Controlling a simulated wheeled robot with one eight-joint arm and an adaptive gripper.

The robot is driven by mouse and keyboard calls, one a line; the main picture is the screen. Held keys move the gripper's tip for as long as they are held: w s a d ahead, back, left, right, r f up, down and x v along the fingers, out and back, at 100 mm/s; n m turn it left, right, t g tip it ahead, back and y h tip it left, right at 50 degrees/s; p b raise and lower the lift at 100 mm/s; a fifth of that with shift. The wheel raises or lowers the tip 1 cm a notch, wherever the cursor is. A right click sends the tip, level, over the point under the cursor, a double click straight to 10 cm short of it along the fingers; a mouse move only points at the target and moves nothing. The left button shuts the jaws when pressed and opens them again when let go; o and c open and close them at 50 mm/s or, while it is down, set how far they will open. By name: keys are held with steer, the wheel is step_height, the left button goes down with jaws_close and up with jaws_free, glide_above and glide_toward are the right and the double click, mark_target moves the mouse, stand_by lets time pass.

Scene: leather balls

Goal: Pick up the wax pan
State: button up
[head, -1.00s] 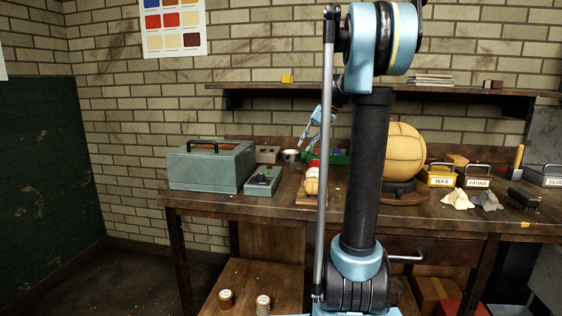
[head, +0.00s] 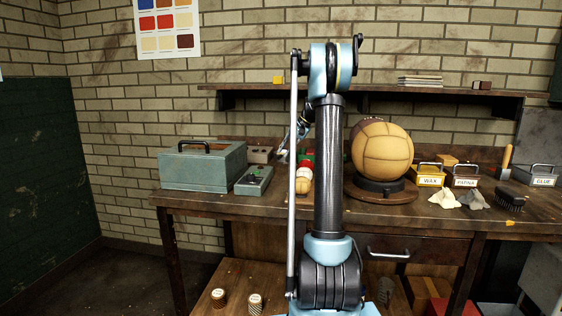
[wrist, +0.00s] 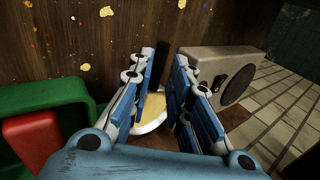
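The wax pan (wrist: 152,112) shows in the wrist view as a round, pale-rimmed pan with yellowish contents, partly hidden behind the fingers. A dark upright bar (wrist: 161,62), perhaps its handle, stands just beyond the fingertips. My gripper (wrist: 167,75) points down at the pan with its two blue fingers apart, so it is open. I cannot tell whether either finger touches the bar or pan. In the head view my gripper (head: 284,152) is low over the back of the bench, left of my arm; the pan is not clear there.
A green tray with a red block (wrist: 35,140) lies left of the fingers in the wrist view; a grey block with a round hole (wrist: 222,78) is right. On the bench (head: 230,206) are a teal toolbox (head: 203,168), a leather ball (head: 382,153) and a yellow WAX box (head: 430,175).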

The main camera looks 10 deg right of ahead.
mark_target(281, 156)
steer(key=shift+x, duration=2.65)
steer(key=shift+s, duration=0.1)
steer(key=shift+c, duration=0.5)
jaws_close()
